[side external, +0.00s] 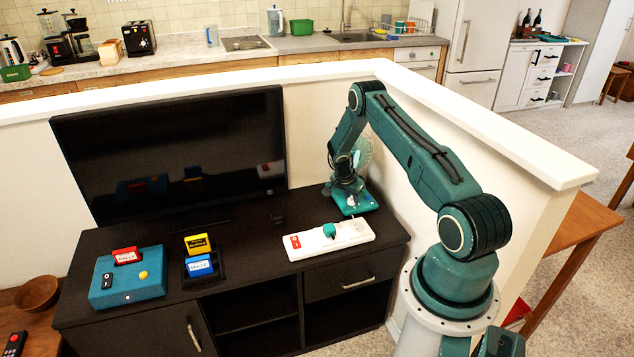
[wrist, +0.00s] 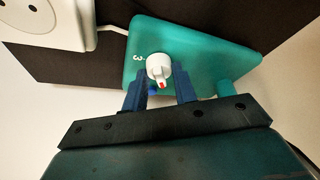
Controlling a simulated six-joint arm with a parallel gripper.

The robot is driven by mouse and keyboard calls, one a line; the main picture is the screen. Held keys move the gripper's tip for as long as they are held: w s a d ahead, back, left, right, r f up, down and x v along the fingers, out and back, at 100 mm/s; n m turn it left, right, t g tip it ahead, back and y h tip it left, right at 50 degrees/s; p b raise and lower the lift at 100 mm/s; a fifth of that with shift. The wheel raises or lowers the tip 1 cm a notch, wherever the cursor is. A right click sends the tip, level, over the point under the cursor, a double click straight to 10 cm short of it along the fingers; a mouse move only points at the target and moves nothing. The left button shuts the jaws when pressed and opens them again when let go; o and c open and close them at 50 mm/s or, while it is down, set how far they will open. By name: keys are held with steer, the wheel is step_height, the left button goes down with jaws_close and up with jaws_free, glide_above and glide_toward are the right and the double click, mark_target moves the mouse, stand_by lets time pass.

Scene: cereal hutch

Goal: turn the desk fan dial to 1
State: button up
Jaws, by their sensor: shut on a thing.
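The desk fan has a teal base (side external: 355,203) at the right end of the dark cabinet, with its round head (side external: 362,153) partly behind my arm. In the wrist view the base (wrist: 215,50) carries a white dial (wrist: 158,65) with a red mark on its edge facing the bottom of the picture. A white "3" shows left of the dial; other numbers are hidden or cannot be read. My gripper (wrist: 160,80) has its two blue fingers on either side of the dial and is shut on it. In the side view my gripper (side external: 350,194) is down at the fan base.
A white power strip (side external: 350,238) with a red switch and a green plug lies in front of the fan. A large TV (side external: 175,150), a teal box (side external: 127,284) and yellow and blue cartridges (side external: 198,244) stand to the left. A low wall stands behind the cabinet.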

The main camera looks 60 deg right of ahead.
stand_by(0.4)
steer(key=o, duration=1)
steer(key=shift+c, duration=0.2)
steer(key=shift+r, duration=0.15)
steer(key=v, duration=1.3)
steer(key=shift+a+r, duration=0.15)
steer(key=shift+r, duration=0.1)
steer(key=shift+w, duration=0.2)
